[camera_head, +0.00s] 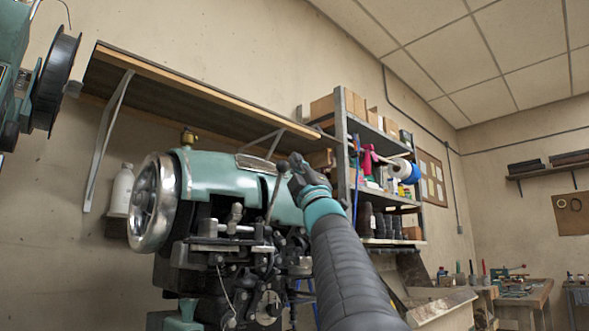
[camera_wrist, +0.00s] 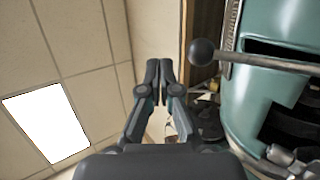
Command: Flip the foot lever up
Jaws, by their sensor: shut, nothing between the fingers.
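The sole stitcher (camera_head: 225,180) is a teal machine with a chrome handwheel on its left side. A thin metal lever with a ball knob (camera_head: 282,167) rises steeply from its front; it appears to be the foot lever. In the wrist view the dark ball knob (camera_wrist: 202,51) is right of my fingertips, with its rod running right across the teal body. My gripper (camera_head: 294,160) is next to the knob in the head view, and its fingers (camera_wrist: 158,66) are shut and empty. A small gap shows between fingers and knob in the wrist view; contact cannot be told from the head view.
A metal shelf unit (camera_head: 348,150) with boxes and spools stands behind my arm. A wooden wall shelf (camera_head: 190,82) hangs above the machine. A white bottle (camera_head: 122,190) stands left of the handwheel. A workbench (camera_head: 525,300) is at the far right.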

